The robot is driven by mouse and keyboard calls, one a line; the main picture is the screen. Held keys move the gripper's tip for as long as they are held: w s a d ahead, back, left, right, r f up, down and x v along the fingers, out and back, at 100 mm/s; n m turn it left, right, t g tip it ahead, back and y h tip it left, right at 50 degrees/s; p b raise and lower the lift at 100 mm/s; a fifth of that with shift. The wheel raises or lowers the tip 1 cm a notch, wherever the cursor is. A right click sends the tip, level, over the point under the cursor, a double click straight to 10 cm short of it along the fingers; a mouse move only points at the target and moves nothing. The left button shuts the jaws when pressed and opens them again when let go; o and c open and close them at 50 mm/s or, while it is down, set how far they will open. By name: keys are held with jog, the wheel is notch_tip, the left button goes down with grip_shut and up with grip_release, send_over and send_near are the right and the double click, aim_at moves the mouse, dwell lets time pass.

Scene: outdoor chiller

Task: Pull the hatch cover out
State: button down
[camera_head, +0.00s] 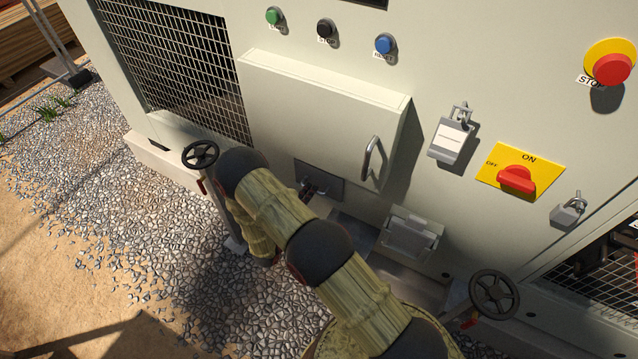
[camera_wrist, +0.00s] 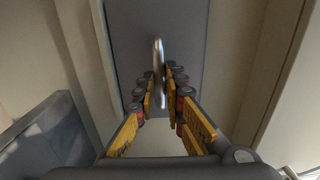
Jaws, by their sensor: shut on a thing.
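The hatch cover is a small dark grey plate (camera_head: 331,190) low on the cream cabinet, below the large raised door. In the wrist view the grey plate (camera_wrist: 188,30) fills the top middle, with a slim silver handle (camera_wrist: 158,60) standing out from it. My gripper (camera_wrist: 159,92) has its yellow fingers on both sides of this handle and is shut on it. In the head view my gripper (camera_head: 312,190) is at the plate, small and partly hidden by my arm. The plate's lower left part is hidden there too.
The raised cabinet door (camera_head: 315,115) with its own handle (camera_head: 372,158) is just above. A grey box (camera_head: 411,232) is at right. Handwheels stand left (camera_head: 200,154) and right (camera_head: 494,295). Gravel (camera_head: 90,190) lies open at left.

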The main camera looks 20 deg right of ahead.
jog(key=shift+s+a, duration=0.35)
jog(key=shift+a, duration=0.2)
dwell(0.4)
jog(key=shift+p+v, duration=0.3)
jog(key=shift+v, duration=1.3)
jog(key=c, duration=2.4)
grip_release()
grip_shut()
jog(key=shift+w, duration=0.1)
